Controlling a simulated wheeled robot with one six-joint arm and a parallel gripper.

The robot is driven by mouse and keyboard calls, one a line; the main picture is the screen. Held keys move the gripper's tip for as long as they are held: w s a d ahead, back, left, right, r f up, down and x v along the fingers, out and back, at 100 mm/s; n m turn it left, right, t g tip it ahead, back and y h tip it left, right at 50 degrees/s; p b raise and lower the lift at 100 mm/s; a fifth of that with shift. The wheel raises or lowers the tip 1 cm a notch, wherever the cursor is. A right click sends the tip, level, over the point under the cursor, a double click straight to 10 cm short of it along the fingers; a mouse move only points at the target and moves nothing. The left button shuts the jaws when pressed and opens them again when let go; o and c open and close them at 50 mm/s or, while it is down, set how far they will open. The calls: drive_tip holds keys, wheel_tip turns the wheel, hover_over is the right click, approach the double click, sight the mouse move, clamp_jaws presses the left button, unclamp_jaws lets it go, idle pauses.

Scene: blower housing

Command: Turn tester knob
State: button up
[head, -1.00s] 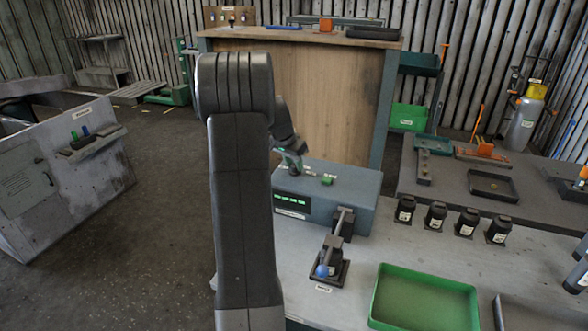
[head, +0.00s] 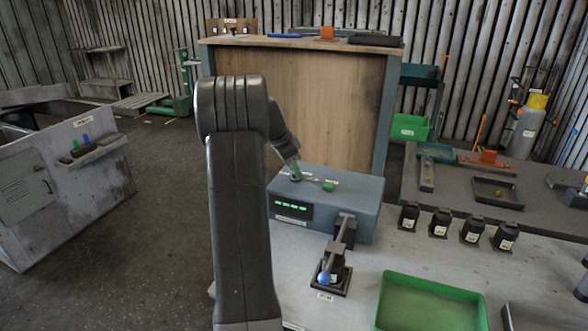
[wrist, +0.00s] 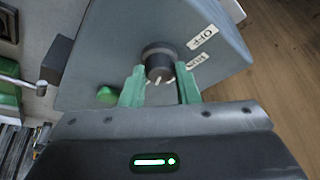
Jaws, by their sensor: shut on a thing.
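The tester is a blue-grey box (head: 345,205) on the bench, with a green-lit display on its front and a green button (head: 329,186) on top. Its dark round knob (wrist: 157,56) stands on the top face in the wrist view, with pale marks on its near side. White labels (wrist: 203,37) lie beside it; one appears to read OFF. My gripper (wrist: 160,88) has its green fingers on either side of the knob, shut on it. In the head view my gripper (head: 294,170) reaches down at the tester's left part, and my arm hides some of the bench.
A lever fixture with a blue ball (head: 324,278) stands in front of the tester. A green tray (head: 430,304) is at front right. Several black labelled parts (head: 440,222) line the bench to the right. A wooden-sided counter (head: 290,105) rises behind.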

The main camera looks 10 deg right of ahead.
idle(0.3)
drive_tip(key=o, duration=1)
drive_tip(key=shift+c, duration=0.2)
drive_tip(key=w+v, duration=0.1)
drive_tip(key=v, duration=1.2)
drive_tip(key=shift+s+r+b, duration=0.45)
drive_tip(key=shift+s, duration=0.05)
drive_tip(key=shift+f, duration=0.1)
drive_tip(key=p+x, duration=0.1)
drive_tip(key=x, duration=1.2)
drive_tip(key=shift+f, duration=0.35)
drive_tip(key=shift+r, duration=0.1)
